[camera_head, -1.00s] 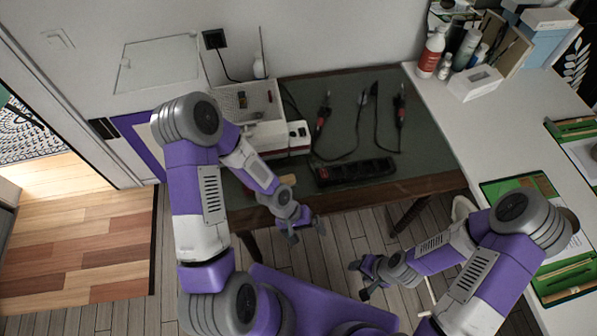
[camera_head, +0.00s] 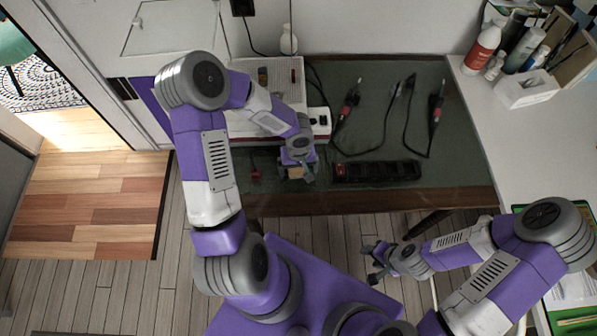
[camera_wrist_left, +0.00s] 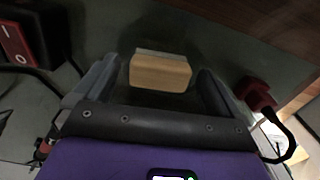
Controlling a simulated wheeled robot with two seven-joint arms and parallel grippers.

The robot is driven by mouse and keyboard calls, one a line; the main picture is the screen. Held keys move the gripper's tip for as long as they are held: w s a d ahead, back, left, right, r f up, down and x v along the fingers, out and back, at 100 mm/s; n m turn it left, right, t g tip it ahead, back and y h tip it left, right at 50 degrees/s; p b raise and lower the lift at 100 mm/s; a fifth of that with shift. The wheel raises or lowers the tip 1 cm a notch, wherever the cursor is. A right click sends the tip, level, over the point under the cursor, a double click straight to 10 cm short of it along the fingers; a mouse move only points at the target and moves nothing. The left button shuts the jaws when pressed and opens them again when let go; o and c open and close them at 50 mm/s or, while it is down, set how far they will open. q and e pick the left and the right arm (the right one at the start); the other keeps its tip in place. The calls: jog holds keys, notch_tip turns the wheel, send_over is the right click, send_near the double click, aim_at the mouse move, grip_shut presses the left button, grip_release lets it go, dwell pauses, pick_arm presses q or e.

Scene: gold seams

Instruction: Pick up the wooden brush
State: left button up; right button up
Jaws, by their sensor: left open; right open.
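The wooden brush (camera_wrist_left: 160,73) lies on the dark green table top (camera_head: 440,160). In the left wrist view it is a small light-wood block with a paler strip along one edge, between the two fingers of my left gripper (camera_wrist_left: 158,88). In the head view the brush (camera_head: 296,172) is a small tan patch, partly hidden by my left gripper (camera_head: 296,177). My left gripper is open, and a gap shows between the brush and each finger. My right gripper (camera_head: 373,262) is open and empty, in front of the table, over the floor.
A black power strip (camera_head: 376,171) with a red switch lies right of the brush. A small red object (camera_head: 256,174) lies to its left. A white device (camera_head: 318,122) stands behind. Soldering tools with cables (camera_head: 350,100) lie further back.

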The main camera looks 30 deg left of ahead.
aim_at(298, 169)
pick_arm(q)
jog(key=shift+f, duration=0.55)
jog(key=c, duration=1.1)
jog(key=shift+o, duration=0.2)
notch_tip(298, 169, up, 10)
jog(key=p, duration=0.3)
jog(key=shift+r, duration=0.1)
